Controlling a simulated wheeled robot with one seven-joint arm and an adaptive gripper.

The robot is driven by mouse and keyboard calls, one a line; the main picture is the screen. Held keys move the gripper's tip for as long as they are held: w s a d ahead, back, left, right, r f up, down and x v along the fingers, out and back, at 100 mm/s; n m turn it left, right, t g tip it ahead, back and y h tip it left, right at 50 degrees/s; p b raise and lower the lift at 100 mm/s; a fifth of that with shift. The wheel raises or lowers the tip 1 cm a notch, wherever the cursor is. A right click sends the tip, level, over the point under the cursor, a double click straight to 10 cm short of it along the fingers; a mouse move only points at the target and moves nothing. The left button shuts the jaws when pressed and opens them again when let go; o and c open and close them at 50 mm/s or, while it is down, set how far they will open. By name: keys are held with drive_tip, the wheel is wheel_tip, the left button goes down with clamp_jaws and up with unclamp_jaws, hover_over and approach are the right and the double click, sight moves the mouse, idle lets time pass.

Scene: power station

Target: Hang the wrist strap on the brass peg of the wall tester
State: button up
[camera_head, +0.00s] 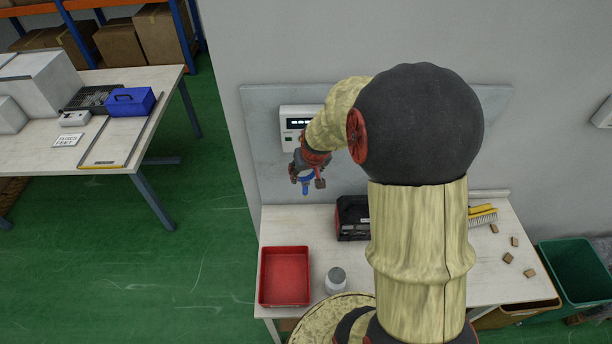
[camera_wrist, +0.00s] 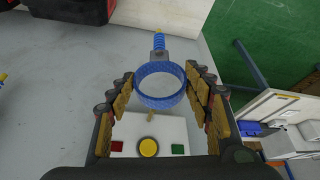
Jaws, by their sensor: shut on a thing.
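The wrist strap is a blue fabric loop (camera_wrist: 160,101) with a grey buckle and a blue coiled cord stub with a yellow end. My gripper (camera_wrist: 162,90) is shut on the strap, with the loop held open between the two fingers. In the head view my gripper (camera_head: 308,176) hangs just below the wall tester, and a blue bit of the strap (camera_head: 306,188) shows under it. The white wall tester (camera_head: 290,112) has a dark display; its yellow button (camera_wrist: 148,147) shows in the wrist view. A small brass-coloured peg (camera_wrist: 150,118) shows just past the loop's lower edge, apparently partly hidden.
Below the tester is a bench with a red tray (camera_head: 285,276), a grey-lidded jar (camera_head: 336,280), a black-and-red case (camera_head: 352,218) and a yellow brush (camera_head: 482,215). My arm hides the bench's middle. Another table (camera_head: 120,140) stands at left; green floor lies between.

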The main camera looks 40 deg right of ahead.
drive_tip(key=shift+w+d+f, duration=0.15)
drive_tip(key=shift+w+d, duration=0.75)
drive_tip(key=shift+w, duration=0.3)
drive_tip(key=shift+w+d+f, duration=0.1)
drive_tip(key=shift+w+d, duration=0.8)
drive_tip(key=shift+w, duration=0.25)
drive_tip(key=shift+c, duration=0.2)
drive_tip(key=shift+o, duration=0.2)
drive_tip(key=shift+w+d+f+b, duration=0.35)
drive_tip(key=shift+w+f+b, duration=0.15)
drive_tip(key=shift+b, duration=0.1)
drive_tip(key=shift+c, duration=0.2)
drive_tip(key=o, duration=1.1)
drive_tip(key=shift+o, duration=0.2)
